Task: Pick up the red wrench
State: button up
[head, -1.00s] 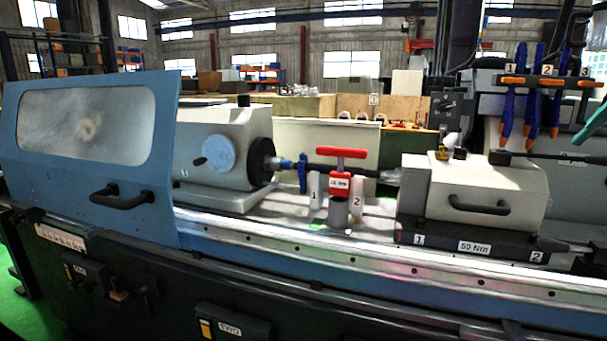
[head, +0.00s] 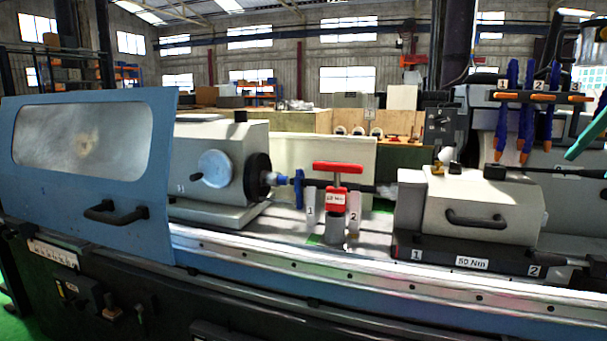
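The red wrench (head: 338,168) has a red T-shaped handle on top and a red block with a white label below it. It stands upright in a grey cylindrical holder (head: 336,230) on the machine bed, between the headstock and the tailstock. White posts marked 1 (head: 311,208) and 2 (head: 354,214) stand on either side of the holder. The wrench's lower end is hidden in or behind the holder. My gripper is not in view.
The blue door (head: 90,180) with a window covers the left side. The grey headstock (head: 215,165) is left of the wrench, the tailstock (head: 480,205) right. A dark bar runs behind the wrench. Blue orange-tipped nozzles (head: 525,110) hang at upper right.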

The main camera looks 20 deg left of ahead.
aim_at(336, 202)
jog(key=j, duration=0.95)
jog(key=i+j, duration=0.1)
jog(key=j, duration=0.9)
jog(key=u, duration=0.05)
